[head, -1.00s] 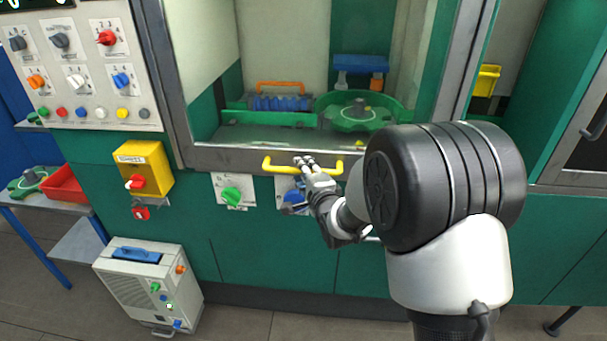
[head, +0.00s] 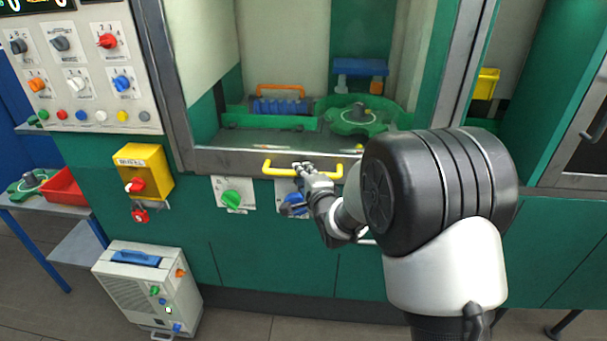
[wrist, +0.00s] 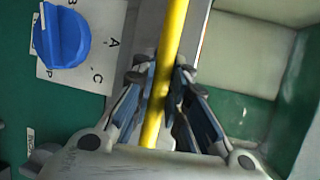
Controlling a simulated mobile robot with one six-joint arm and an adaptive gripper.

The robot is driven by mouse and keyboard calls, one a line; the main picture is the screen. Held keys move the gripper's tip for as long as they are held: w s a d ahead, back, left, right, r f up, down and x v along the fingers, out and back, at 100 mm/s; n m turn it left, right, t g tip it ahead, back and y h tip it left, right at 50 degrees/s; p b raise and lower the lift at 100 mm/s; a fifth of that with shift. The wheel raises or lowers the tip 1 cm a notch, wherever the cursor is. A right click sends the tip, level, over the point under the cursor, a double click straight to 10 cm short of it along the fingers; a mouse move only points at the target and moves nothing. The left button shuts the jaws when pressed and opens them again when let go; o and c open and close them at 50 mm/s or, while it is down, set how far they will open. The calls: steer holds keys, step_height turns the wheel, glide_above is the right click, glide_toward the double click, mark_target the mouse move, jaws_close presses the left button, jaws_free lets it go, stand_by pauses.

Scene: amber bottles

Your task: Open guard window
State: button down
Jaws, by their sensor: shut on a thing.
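The guard window (head: 300,159) is a large framed pane in the green machine, with its lower rail just above the knob plates. A yellow handle (head: 277,170) runs along that rail. My gripper (head: 303,169) is at the right part of the handle. In the wrist view the yellow handle (wrist: 174,40) passes between the two fingers of my gripper (wrist: 163,85), which are shut on it. The part of the handle behind the fingers is hidden in the head view.
A green knob (head: 231,199) and a blue knob (head: 293,204) sit below the rail; the blue one also shows in the wrist view (wrist: 63,37). Inside are a green round fixture (head: 359,118) and a blue rack (head: 280,107). A yellow switch box (head: 143,168) is left.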

steer(key=shift+r, duration=0.1)
stand_by(0.4)
step_height(320, 180, up, 50)
steer(key=p, duration=3.3)
steer(key=shift+r+p, duration=0.25)
steer(key=shift+p, duration=0.1)
steer(key=c, duration=1.6)
jaws_free()
steer(key=shift+f, duration=0.1)
steer(key=shift+o, duration=0.2)
steer(key=shift+s, duration=0.1)
steer(key=v, duration=1.2)
